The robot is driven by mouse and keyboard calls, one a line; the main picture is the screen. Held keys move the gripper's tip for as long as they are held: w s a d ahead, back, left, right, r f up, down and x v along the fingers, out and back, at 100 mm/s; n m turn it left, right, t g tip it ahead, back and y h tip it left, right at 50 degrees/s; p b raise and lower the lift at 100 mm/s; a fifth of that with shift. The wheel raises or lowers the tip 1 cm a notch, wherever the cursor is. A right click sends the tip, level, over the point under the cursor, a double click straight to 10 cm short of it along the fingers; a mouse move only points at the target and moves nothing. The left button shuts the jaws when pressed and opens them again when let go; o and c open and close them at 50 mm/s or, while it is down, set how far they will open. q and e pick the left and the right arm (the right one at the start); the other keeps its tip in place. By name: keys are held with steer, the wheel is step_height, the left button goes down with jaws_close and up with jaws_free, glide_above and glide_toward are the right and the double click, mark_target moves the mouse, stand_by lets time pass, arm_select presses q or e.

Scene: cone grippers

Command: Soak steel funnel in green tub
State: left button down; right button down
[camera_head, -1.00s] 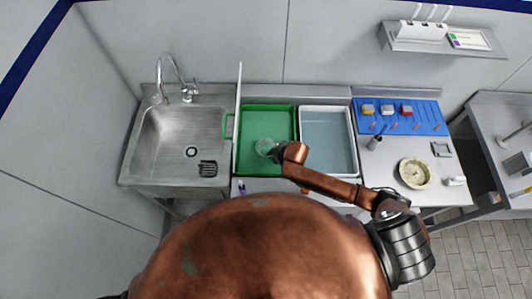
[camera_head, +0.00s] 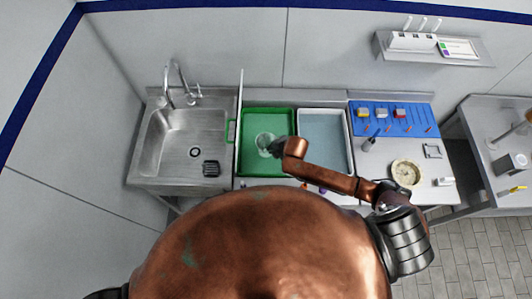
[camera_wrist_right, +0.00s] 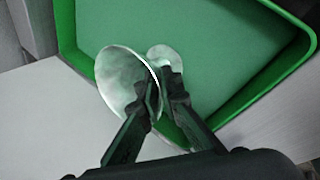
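The green tub (camera_head: 247,172) stands in the counter between the sink and a second tub. The steel funnel (camera_head: 264,139) shows as a pale, shiny round shape over the tub's green inside. In the right wrist view the funnel (camera_wrist_right: 121,82) is tilted, its wide mouth to the left, with part of it right of the fingers. My right gripper (camera_head: 272,148) is over the tub; its fingers (camera_wrist_right: 162,82) are closed in on the funnel's wall. How deep the funnel sits is hard to tell. My left gripper is not in view.
A white-rimmed tub with blue-grey contents (camera_head: 322,139) is right of the green tub. The sink (camera_head: 170,150) is on the left, behind a thin upright divider (camera_head: 239,115). A blue board with tools (camera_head: 392,118) and a round bowl (camera_head: 406,173) are on the right counter.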

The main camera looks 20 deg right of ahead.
steer(key=shift+r+p, duration=2.2)
steer(key=shift+r, duration=1.35)
steer(key=shift+r, duration=2)
steer(key=shift+a, duration=0.1)
